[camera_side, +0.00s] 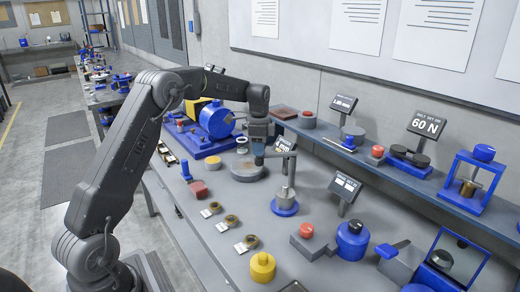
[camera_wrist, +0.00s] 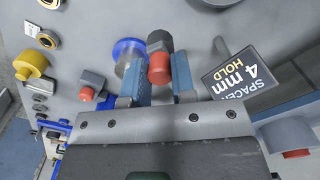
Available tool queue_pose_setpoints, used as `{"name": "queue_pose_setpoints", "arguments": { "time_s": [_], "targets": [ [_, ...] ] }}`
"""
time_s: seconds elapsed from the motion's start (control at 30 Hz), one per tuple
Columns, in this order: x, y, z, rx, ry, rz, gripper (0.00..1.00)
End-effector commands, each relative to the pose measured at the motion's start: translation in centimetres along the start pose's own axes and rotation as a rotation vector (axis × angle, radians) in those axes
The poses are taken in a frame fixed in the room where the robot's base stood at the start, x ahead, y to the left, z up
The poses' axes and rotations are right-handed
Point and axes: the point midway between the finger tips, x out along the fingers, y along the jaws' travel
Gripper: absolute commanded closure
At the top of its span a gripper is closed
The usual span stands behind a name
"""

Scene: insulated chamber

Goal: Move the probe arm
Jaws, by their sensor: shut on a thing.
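The probe arm (camera_side: 281,155) is a grey bar on an upright post with a round blue base (camera_side: 285,208), in the side view. My gripper (camera_side: 258,156) is at the bar's left end, above a round grey disc (camera_side: 247,173). In the wrist view my gripper (camera_wrist: 158,85) has its two fingers on either side of a dark piece with a red cylinder (camera_wrist: 160,68). It is shut on the probe arm's end; the exact contact is partly hidden. A blue round base (camera_wrist: 126,48) shows behind the left finger.
A display (camera_wrist: 242,72) reading "SPACER 4 mm HOLD" stands close to my gripper. A blue machine (camera_side: 214,122) is to its left. A yellow knob (camera_side: 262,266) and a red button (camera_side: 306,231) are toward the front. A raised shelf with several fixtures runs behind.

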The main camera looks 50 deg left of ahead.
Motion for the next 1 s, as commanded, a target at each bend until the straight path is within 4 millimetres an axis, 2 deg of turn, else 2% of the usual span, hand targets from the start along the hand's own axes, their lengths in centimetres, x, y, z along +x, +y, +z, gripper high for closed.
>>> {"name": "queue_pose_setpoints", "arguments": {
  "time_s": [0.47, 0.5, 0.7, 0.73, 1.0],
  "targets": [
    [-0.07, -0.16, 0.02, 0.013, 0.0, -0.002, 1.0],
    [-0.07, -0.16, 0.02, 0.013, 0.0, -0.002, 0.72],
    [-0.05, -0.15, 0.02, 0.012, 0.0, -0.001, 0.53],
    [-0.04, -0.15, 0.02, 0.012, 0.0, -0.001, 0.5],
    [-0.23, -0.15, 0.01, 0.012, 0.0, -0.001, 0.5]
  ]
}}
